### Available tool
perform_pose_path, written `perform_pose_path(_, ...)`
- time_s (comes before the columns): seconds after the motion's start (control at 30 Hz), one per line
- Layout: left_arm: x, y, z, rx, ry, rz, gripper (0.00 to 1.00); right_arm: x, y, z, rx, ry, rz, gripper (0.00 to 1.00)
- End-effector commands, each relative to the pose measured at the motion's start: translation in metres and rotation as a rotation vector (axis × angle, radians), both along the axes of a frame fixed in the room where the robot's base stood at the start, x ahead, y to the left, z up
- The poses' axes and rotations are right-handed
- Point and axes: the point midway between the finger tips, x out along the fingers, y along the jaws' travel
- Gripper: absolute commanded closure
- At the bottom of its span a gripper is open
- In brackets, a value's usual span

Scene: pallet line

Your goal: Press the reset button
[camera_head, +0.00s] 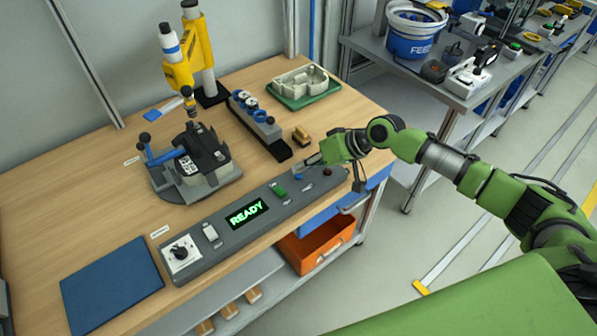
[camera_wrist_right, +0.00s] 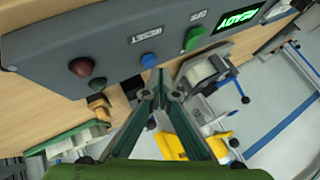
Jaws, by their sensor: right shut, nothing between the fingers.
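The grey control panel (camera_head: 222,248) runs along the front edge of the wooden workbench. A blue button (camera_head: 299,177) sits near its right end, between a green and a dark red button. In the right wrist view the blue button (camera_wrist_right: 149,60) has a label beside it that appears to read RESET. My right gripper (camera_head: 308,161) is shut and empty, with its fingertips close to the blue button. In the right wrist view the shut fingertips (camera_wrist_right: 160,76) lie just below and right of the button; contact cannot be told. My left gripper is not in view.
The panel also carries a green button (camera_head: 279,190), a red button (camera_head: 328,171), a lit READY display (camera_head: 247,213) and a rotary switch (camera_head: 180,252). A fixture (camera_head: 195,170), a row of cups (camera_head: 258,125) and a green tray (camera_head: 306,95) stand behind.

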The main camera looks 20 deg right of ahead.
Motion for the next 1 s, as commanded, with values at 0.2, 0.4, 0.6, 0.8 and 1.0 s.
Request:
perform_pose_path(0.2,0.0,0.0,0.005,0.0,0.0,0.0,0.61,0.0,0.0,0.005,0.001,0.0,0.001,1.0)
perform_pose_path(0.4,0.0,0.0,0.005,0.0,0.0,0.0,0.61,0.0,0.0,0.006,0.001,-0.001,0.0,1.0)
perform_pose_path(0.6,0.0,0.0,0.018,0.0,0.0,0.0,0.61,0.0,0.0,0.02,0.001,-0.001,0.0,1.0)
perform_pose_path(0.8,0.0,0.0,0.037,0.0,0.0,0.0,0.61,0.0,0.0,0.041,0.002,-0.001,0.001,1.0)
perform_pose_path(1.0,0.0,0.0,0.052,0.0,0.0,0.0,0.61,0.0,0.001,0.057,0.001,0.0,0.001,1.0)
